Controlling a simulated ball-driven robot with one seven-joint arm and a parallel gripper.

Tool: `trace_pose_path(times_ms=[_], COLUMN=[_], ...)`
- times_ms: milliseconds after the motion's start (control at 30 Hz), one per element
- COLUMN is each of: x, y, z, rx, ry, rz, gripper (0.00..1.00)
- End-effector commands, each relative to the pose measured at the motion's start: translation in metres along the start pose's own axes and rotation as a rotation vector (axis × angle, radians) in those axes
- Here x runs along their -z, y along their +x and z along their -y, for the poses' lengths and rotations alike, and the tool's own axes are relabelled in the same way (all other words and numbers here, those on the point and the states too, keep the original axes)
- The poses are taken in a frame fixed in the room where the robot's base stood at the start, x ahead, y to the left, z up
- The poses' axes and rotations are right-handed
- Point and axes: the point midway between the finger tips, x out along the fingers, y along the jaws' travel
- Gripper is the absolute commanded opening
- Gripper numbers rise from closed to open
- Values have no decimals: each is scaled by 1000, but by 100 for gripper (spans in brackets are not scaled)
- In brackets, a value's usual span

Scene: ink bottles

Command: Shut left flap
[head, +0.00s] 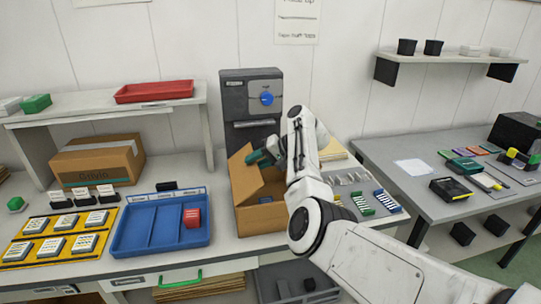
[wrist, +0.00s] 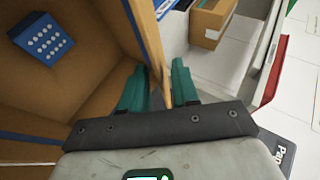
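The open cardboard box (head: 262,215) stands on the bench in the head view. Its left flap (head: 241,172) is up and leans outward. My gripper (head: 262,158) is at the top of the box, beside this flap. A blue block with white dots (wrist: 42,40) is inside the box. My arm hides the right side of the box.
A blue tray (head: 150,252) with a red block stands left of the box. A grey machine (head: 250,90) is behind the box. A closed box (head: 97,163) sits under the shelf at left. Small striped items (head: 385,202) lie right of my arm.

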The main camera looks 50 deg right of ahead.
Motion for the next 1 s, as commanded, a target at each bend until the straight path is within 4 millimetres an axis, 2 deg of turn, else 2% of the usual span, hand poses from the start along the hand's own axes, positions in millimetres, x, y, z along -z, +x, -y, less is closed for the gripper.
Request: trace_pose_path(times_ms=[200,400,600,833,1000], x=[1,0,0,0,1], y=[-43,-72,-83,-84,-86], z=[-1,-1,0,0,0], rx=[0,0,-1,0,-21], ry=[-1,-1,0,0,-13], rz=[-4,-2,-1,0,-2], gripper=[30,30,30,30,14])
